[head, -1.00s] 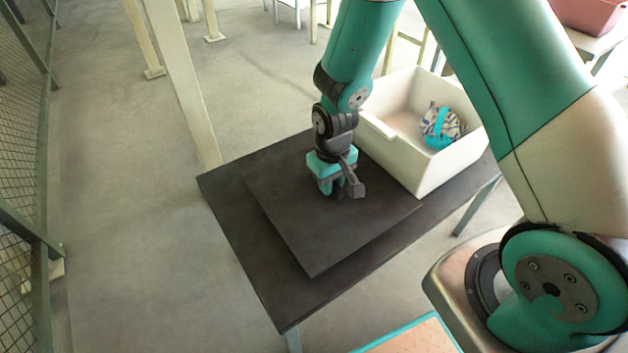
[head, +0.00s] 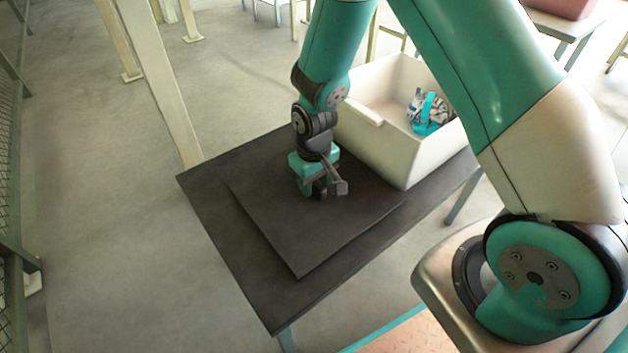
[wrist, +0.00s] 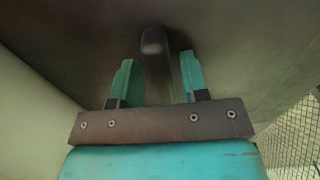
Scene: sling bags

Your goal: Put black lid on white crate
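The black lid (head: 290,237) lies flat on the dark table, in front and to the left of the white crate. My gripper (head: 322,190) points down at the middle of the lid. In the wrist view, the teal fingers (wrist: 158,82) stand on both sides of the lid's dark handle (wrist: 155,62). Narrow gaps show between fingers and handle, so the gripper looks open around it. The white crate (head: 385,155) stands upright and uncovered on the table's far right part. A blue, white and dark patterned bag (head: 428,112) lies inside it.
The dark table (head: 225,215) has a bare strip along its left and front edges. My arm crosses above the crate's right side. A pale post (head: 160,85) stands behind the table's left corner. A mesh fence (head: 12,140) runs along the far left.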

